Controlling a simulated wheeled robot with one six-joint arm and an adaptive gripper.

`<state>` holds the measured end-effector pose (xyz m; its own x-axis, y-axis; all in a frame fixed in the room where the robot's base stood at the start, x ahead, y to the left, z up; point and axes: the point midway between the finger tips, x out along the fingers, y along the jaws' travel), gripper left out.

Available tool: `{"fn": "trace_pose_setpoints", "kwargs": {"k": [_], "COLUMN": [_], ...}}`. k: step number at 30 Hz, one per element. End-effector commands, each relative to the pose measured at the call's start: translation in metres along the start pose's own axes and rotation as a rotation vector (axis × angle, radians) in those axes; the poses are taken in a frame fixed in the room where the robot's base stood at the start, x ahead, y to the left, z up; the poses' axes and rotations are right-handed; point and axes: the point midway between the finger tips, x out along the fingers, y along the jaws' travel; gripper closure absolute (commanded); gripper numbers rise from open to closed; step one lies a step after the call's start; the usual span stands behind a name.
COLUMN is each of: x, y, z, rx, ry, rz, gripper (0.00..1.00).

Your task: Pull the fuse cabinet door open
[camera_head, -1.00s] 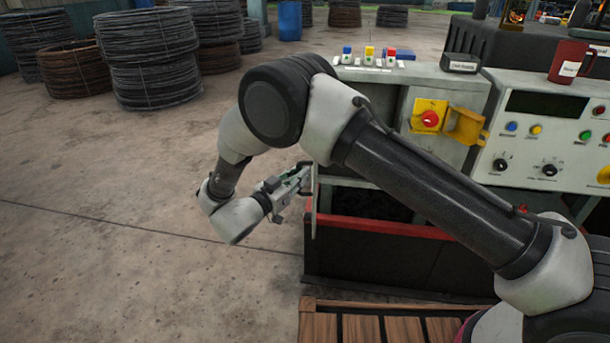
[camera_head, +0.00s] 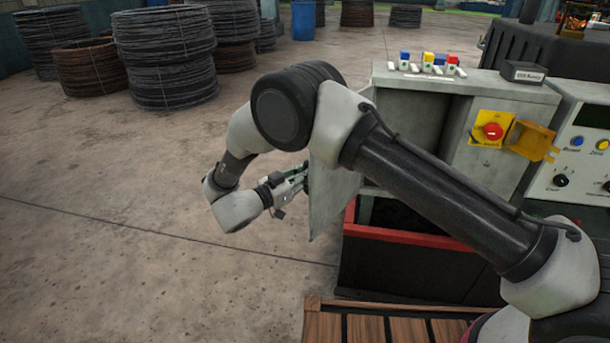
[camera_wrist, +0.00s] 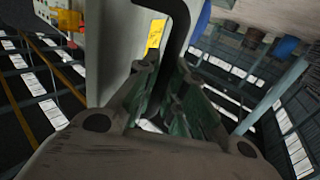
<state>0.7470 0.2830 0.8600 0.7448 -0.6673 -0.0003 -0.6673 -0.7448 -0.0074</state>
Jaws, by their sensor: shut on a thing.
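The fuse cabinet (camera_head: 465,95) is a pale grey box at right of centre in the head view. Its grey door (camera_head: 333,200) stands swung out on the left side, with a broad face showing past my arm. My gripper (camera_head: 303,181) is at the far-left side of this door. In the wrist view, my gripper (camera_wrist: 178,98) has its greenish fingers closed around a dark bent handle (camera_wrist: 180,28) beside the pale door panel (camera_wrist: 112,45). A yellow label (camera_wrist: 155,37) shows by the handle. My arm hides part of the cabinet front.
Small blue, yellow and red fuses (camera_head: 427,60) sit on the cabinet top. A red knob on a yellow plate (camera_head: 490,131) has an open yellow cover (camera_head: 531,140) beside it. A red-rimmed dark bin (camera_head: 420,238) is below. Floor at left is clear; wire coils (camera_head: 170,60) stand behind.

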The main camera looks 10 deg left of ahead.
Motion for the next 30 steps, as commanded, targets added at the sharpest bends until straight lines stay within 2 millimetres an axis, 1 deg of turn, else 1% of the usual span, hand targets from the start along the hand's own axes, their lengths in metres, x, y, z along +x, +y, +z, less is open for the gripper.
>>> {"fn": "trace_pose_setpoints", "kwargs": {"k": [13, 14, 15, 25, 28, 30], "x": [0.000, 0.000, 0.000, -0.001, -0.010, -0.022], "y": [0.000, 0.000, 0.000, 0.000, -0.001, 0.000], "z": [0.001, 0.001, 0.001, 0.000, 0.000, 0.001], "rx": [-0.003, -0.003, -0.003, -0.001, -0.001, -0.001], "ry": [0.000, 0.000, 0.000, 0.000, 0.000, 0.000], "rz": [0.009, 0.009, 0.009, 0.009, 0.007, 0.007], "gripper": [1.00, 0.83, 0.79, 0.79, 0.79, 0.79]}}
